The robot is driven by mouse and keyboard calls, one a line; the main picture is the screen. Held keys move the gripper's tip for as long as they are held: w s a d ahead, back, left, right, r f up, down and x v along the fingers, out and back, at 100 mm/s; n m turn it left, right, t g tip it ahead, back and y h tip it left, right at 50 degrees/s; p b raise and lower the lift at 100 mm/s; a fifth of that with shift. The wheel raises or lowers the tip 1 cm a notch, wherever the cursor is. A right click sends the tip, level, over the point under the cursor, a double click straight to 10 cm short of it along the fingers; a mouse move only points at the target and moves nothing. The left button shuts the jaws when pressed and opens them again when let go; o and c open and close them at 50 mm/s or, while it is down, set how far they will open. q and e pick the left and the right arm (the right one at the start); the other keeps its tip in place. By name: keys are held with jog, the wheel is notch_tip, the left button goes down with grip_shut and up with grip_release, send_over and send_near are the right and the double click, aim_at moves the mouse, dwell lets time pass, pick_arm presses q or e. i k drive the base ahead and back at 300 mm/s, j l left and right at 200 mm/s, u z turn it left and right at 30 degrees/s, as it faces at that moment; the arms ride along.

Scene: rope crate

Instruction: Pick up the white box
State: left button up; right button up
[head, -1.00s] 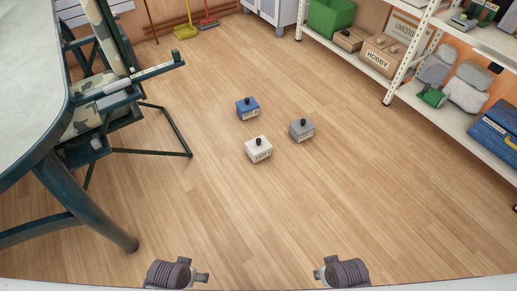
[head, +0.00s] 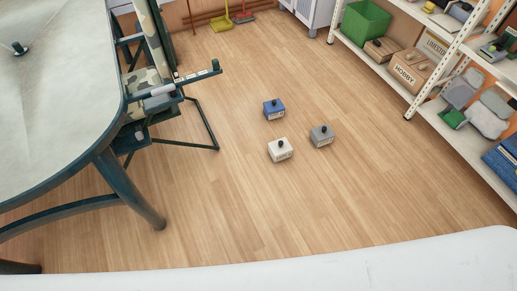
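The white box (head: 280,151) sits on the wooden floor near the middle of the head view. It has a dark knob on top and a label on its front side. A blue box (head: 274,109) stands just behind it, and a grey box (head: 321,136) stands to its right. Both have similar dark knobs. The three boxes are close together but apart. Neither of my grippers shows in the head view now.
A table (head: 55,190) with a chair (head: 160,100) beside it stands on the left. A shelf (head: 470,140) with boxes and a green bin (head: 364,20) runs along the right. A pale surface (head: 330,270) crosses the bottom edge. The floor around the boxes is clear.

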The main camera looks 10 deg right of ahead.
aim_at(280, 150)
jog(key=i+l+u, duration=0.15)
jog(key=l+u, duration=0.15)
jog(key=i+l+u, duration=0.1)
jog(key=l+u, duration=0.55)
jog(key=i+l, duration=0.05)
